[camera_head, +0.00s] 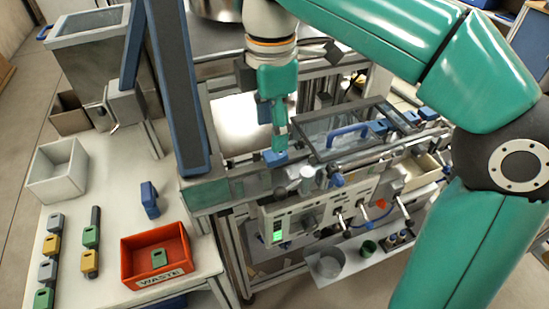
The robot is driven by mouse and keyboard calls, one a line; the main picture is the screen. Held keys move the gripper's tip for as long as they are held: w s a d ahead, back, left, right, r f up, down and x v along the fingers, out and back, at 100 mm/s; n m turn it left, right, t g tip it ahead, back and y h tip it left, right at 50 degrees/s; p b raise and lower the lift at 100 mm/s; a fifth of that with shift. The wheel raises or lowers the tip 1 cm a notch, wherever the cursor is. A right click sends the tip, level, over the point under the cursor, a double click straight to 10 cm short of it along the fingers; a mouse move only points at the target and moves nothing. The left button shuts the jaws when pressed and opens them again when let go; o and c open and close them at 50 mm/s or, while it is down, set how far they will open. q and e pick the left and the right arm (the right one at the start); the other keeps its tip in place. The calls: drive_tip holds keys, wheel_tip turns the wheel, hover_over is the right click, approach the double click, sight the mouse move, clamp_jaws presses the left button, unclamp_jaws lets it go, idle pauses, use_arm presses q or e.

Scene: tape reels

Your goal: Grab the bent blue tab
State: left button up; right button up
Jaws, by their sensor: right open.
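My right gripper (278,142) reaches down from the top middle, green with its fingers pointing downward. It is open, and its fingertips are right above a small blue piece (275,158) on the grey rail of the machine. I cannot tell whether they touch it, or whether this piece is the bent tab. Another blue piece (149,200), with a bent look, stands on the white table at the left, apart from the gripper. My left gripper is not seen.
An orange-red WASTE bin (155,258) holds one green piece. Several grey, yellow and green pieces lie left of it, and a white box (57,170) stands behind. A glass lid with a blue handle (347,132) is right of my gripper. A dark post (180,90) stands left.

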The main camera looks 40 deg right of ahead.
sight(273, 154)
drive_tip(key=shift+s+d+f, duration=0.1)
drive_tip(key=shift+f, duration=1.2)
drive_tip(key=shift+s+f, duration=0.1)
drive_tip(key=shift+f, duration=1.2)
drive_tip(key=shift+c, duration=0.3)
drive_tip(key=c, duration=0.8)
